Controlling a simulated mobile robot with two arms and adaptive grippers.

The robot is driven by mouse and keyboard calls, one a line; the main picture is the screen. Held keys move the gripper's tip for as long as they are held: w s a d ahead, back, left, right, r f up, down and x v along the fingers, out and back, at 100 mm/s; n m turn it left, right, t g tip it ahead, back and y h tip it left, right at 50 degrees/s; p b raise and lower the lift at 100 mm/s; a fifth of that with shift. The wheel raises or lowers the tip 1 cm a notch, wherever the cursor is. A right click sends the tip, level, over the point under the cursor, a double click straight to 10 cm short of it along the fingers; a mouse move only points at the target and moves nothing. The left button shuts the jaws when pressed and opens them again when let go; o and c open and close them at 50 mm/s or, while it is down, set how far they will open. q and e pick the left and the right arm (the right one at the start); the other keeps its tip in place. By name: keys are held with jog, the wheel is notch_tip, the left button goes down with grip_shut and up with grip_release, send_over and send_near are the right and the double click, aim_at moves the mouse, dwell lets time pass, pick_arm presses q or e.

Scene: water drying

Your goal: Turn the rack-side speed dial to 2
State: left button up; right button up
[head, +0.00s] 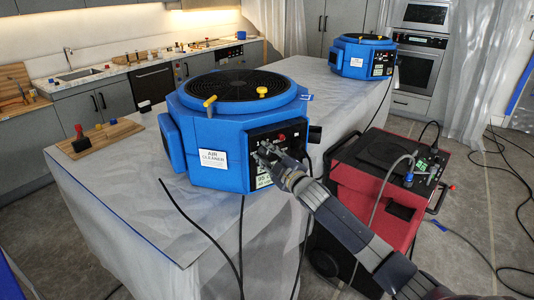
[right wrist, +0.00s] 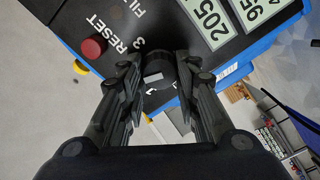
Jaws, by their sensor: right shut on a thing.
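A blue air cleaner (head: 225,125) stands on the covered table, with a black control panel (head: 275,140) on its right front face. My right gripper (head: 266,153) is at this panel. In the right wrist view, my right gripper (right wrist: 158,72) is shut on a round black dial (right wrist: 157,66), one finger on each side. The printed numbers 3 and 1 show beside the dial. The fingers cover part of the scale, and I cannot tell which number the dial points to. In the head view the gripper hides the dial. My left gripper is not in view.
A red button (right wrist: 93,47) marked RESET and green displays (right wrist: 205,22) are near the dial. A second blue air cleaner (head: 361,57) stands farther back. A red machine (head: 375,185) with cables is right of the table. A wooden board (head: 97,138) lies at the table's left.

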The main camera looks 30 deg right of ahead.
jog(key=shift+m, duration=0.9)
jog(key=o, duration=1.1)
jog(key=shift+c, duration=0.2)
jog(key=s, duration=1.2)
jog(key=shift+a, duration=0.2)
jog(key=shift+f, duration=0.1)
